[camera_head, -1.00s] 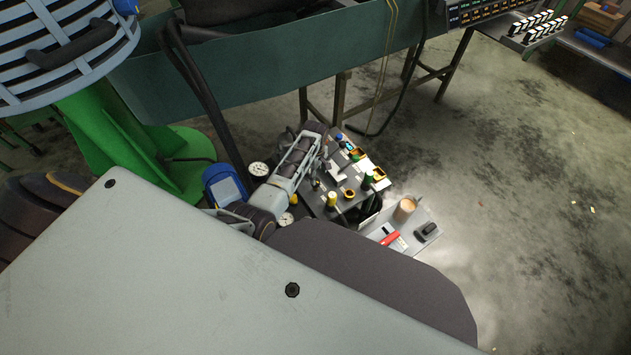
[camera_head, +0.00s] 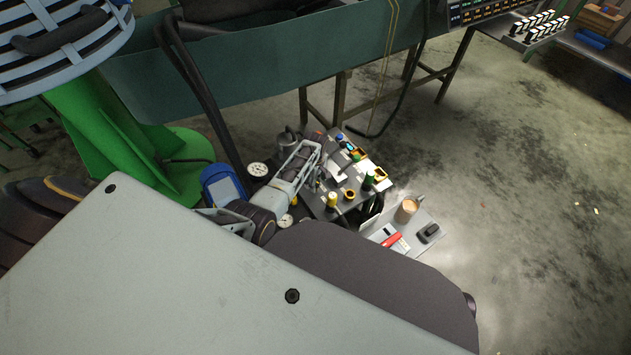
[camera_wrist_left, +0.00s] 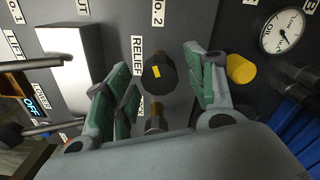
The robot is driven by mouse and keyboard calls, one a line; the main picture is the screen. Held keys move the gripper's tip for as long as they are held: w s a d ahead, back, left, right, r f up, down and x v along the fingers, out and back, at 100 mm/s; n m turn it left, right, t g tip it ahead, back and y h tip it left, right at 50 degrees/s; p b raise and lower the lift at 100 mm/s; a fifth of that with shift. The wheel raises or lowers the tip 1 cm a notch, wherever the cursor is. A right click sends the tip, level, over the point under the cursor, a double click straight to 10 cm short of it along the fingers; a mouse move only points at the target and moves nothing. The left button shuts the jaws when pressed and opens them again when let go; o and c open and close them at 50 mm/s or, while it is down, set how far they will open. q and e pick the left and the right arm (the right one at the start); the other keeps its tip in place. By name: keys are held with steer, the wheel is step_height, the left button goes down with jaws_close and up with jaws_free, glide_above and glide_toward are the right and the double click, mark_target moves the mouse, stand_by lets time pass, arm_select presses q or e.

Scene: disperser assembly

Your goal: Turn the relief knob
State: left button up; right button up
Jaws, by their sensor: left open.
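The relief knob (camera_wrist_left: 158,73) is dark and round with a yellow mark. It sits on a grey panel beside the label RELIEF (camera_wrist_left: 137,62) in the left wrist view. My left gripper (camera_wrist_left: 160,85) is open, with one green-padded finger on each side of the knob. A gap shows between the knob and each finger; no clear contact is visible. A brass stem (camera_wrist_left: 155,115) shows between the fingers, below the knob. In the head view, my left arm reaches down to the control panel (camera_head: 350,203), and the knob cannot be made out there. My right gripper is not in view.
A yellow knob (camera_wrist_left: 241,69) stands close to the right finger, with an oil gauge (camera_wrist_left: 282,31) beyond it. A white block (camera_wrist_left: 72,55) and metal levers (camera_wrist_left: 40,62) are on the left. A side tray (camera_head: 430,222) holds a cup (camera_head: 407,209).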

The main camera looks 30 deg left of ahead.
arm_select(q)
steer(key=c, duration=1)
steer(key=shift+m+p, duration=0.3)
steer(key=shift+m, duration=0.1)
